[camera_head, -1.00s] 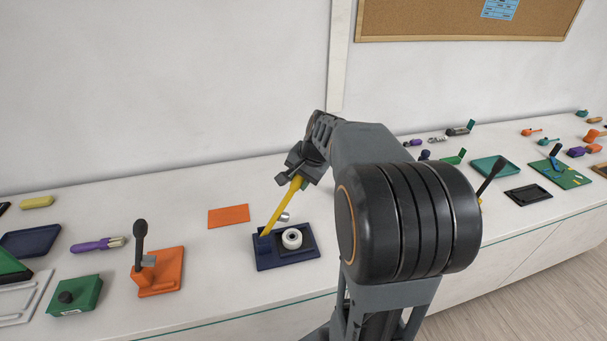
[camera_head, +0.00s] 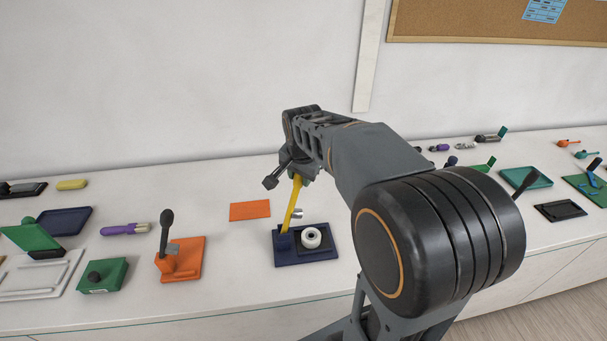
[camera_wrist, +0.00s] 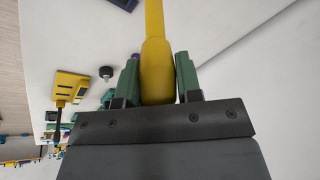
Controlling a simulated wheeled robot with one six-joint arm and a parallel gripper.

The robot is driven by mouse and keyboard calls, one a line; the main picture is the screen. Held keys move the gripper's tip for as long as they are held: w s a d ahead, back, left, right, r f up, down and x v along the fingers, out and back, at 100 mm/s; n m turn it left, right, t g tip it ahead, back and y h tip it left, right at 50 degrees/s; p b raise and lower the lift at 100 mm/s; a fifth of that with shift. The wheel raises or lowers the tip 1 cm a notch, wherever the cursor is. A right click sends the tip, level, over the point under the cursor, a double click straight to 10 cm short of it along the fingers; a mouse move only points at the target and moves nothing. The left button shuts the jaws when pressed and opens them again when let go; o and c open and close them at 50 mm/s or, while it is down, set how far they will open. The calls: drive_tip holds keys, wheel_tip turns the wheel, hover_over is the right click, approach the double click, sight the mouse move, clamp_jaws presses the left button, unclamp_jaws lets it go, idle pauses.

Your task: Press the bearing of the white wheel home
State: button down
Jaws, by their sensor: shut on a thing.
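The white wheel (camera_head: 311,238) lies in the dark recess of a navy press (camera_head: 306,260) on the counter. Whether its bearing is flush cannot be made out at this size. The press has a yellow lever (camera_head: 291,208) that rises from the left side of its base, nearly upright and leaning slightly right. A small grey metal part (camera_head: 297,214) sticks out from the lever above the wheel, apart from it. My gripper (camera_head: 298,176) is at the lever's top end. In the wrist view its green fingers (camera_wrist: 157,62) are shut around the thick yellow handle (camera_wrist: 157,75).
An orange press (camera_head: 180,262) with a black-knobbed lever stands to the left. A flat orange plate (camera_head: 250,211) lies behind and left of the navy press. A green box (camera_head: 103,275) and a purple tool (camera_head: 125,229) lie farther left. The counter directly around the navy press is clear.

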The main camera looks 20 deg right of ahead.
drive_tip(key=c, duration=0.8)
unclamp_jaws()
drive_tip(key=b+v, duration=0.2)
drive_tip(key=v, duration=1.1)
drive_tip(key=shift+s+r, duration=0.2)
drive_tip(key=shift+r, duration=0.15)
